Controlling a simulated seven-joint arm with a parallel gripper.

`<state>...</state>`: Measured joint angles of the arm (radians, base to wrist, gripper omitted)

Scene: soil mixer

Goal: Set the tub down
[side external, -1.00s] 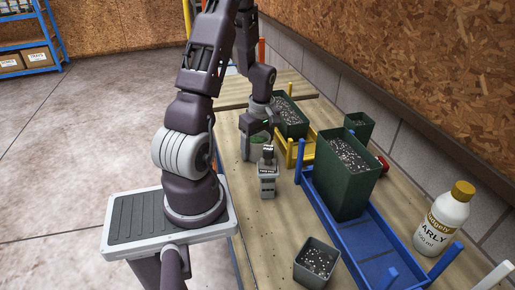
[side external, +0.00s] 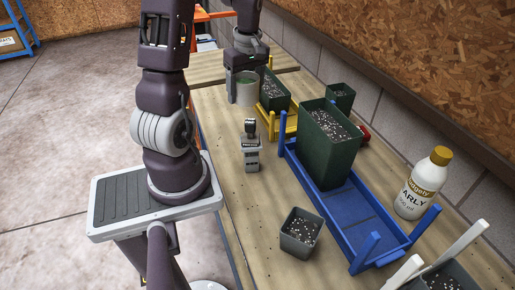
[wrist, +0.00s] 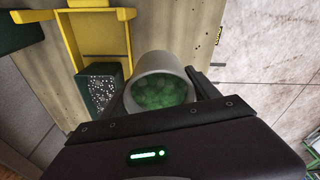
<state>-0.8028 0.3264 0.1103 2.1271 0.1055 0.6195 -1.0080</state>
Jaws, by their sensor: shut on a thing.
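The tub (side external: 247,93) is a pale grey round container with green contents. It is far back on the bench, left of the yellow rack. My gripper (side external: 245,84) is shut on it, one finger on each side. In the wrist view the tub (wrist: 160,62) sits upright between my fingers, with its lumpy green contents (wrist: 160,92) showing. I cannot tell whether its base touches the bench (side external: 212,120).
A yellow rack (wrist: 97,56) with a dark green soil pot (side external: 273,88) is close beside the tub. A grey device (side external: 251,152) stands nearer the camera. A blue rack (side external: 350,215) holds a tall green pot (side external: 327,150). A bottle (side external: 421,185) stands right.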

